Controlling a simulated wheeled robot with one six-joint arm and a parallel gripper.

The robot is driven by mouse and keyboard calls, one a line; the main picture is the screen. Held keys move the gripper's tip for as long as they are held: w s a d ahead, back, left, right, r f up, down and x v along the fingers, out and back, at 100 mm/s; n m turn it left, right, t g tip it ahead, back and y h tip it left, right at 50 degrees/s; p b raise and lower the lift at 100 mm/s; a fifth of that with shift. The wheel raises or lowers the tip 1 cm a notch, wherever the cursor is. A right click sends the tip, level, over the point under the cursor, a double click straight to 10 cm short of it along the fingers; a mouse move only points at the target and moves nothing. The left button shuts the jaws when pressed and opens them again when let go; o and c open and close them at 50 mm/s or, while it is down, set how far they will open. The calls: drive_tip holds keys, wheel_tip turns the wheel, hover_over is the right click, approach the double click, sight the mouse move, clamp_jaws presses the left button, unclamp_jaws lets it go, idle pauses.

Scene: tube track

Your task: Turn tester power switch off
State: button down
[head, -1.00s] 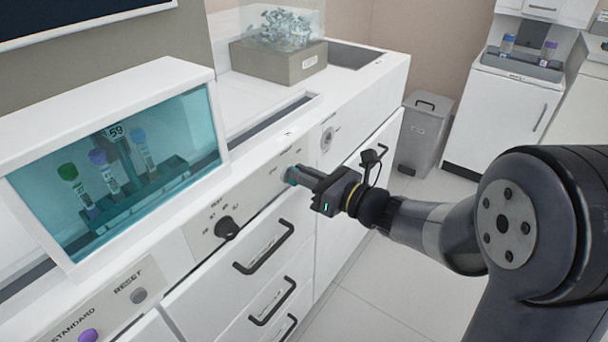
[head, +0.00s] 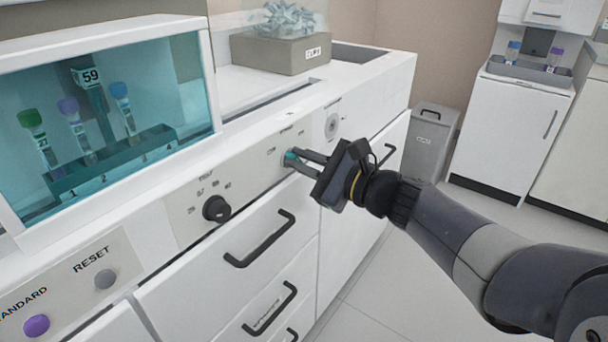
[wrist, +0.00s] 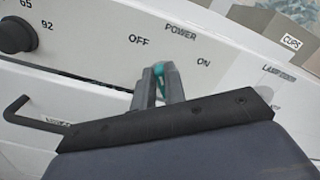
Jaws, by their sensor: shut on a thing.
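The power switch is a small teal lever (head: 289,156) on the white front panel, right of the black dial. In the wrist view the lever (wrist: 159,70) shows between my fingertips, below the printed words POWER, OFF on the left and ON on the right. My gripper (head: 293,159) reaches the panel from the right and is shut on the lever, with a finger on either side. It also shows in the wrist view (wrist: 158,80). The fingers hide most of the lever, so I cannot tell which position it is in.
A black dial (head: 216,208) is left of the switch, above drawers with black handles (head: 260,240). A round lamp fitting (head: 332,126) is to the right. A teal-windowed cabinet with tubes (head: 110,115) stands above the panel. A grey bin (head: 430,145) stands on the floor beyond.

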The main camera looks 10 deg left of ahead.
drive_tip(key=shift+s+f+n+b, duration=0.1)
drive_tip(key=shift+f+n+b, duration=0.1)
drive_tip(key=shift+n+b, duration=0.7)
drive_tip(key=c, duration=1.5)
unclamp_jaws()
drive_tip(key=shift+r, duration=0.1)
drive_tip(key=shift+o, duration=0.2)
drive_tip(key=p+v, duration=0.2)
drive_tip(key=v, duration=0.8)
drive_tip(key=shift+s+d, duration=0.2)
drive_tip(key=shift+d, duration=0.15)
